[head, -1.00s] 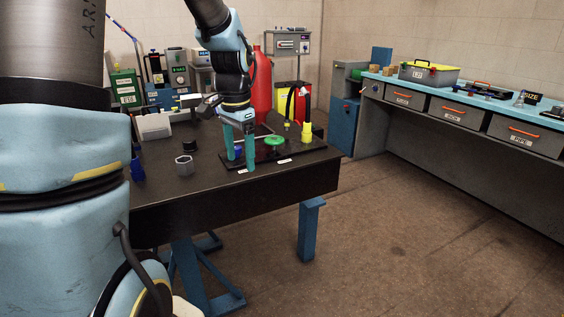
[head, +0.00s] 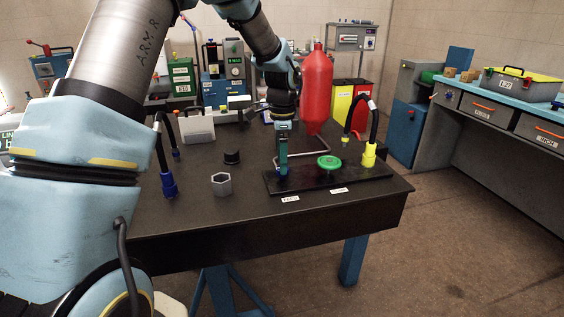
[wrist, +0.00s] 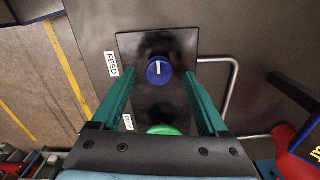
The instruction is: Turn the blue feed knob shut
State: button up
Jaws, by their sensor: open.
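The round blue feed knob (wrist: 159,70) sits on a dark plate with a white pointer line running up and down in the wrist view. In the head view only a little of the blue knob (head: 284,171) shows behind my finger. My gripper (wrist: 161,76) is open, with one teal finger on each side of the knob and a visible gap on both sides. In the head view my gripper (head: 283,160) points down over the plate, its fingers nearly lined up. A FEED label (wrist: 112,64) lies beside the plate.
A green knob (head: 329,162) is on the same plate, right of the blue one. A yellow-ended hose (head: 369,155) stands at the plate's right end. A blue-ended hose (head: 169,185), grey hex nut (head: 221,184) and black cap (head: 232,157) are to the left.

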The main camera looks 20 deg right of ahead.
jog(key=shift+f, duration=1)
jog(key=shift+s, duration=0.1)
grip_shut()
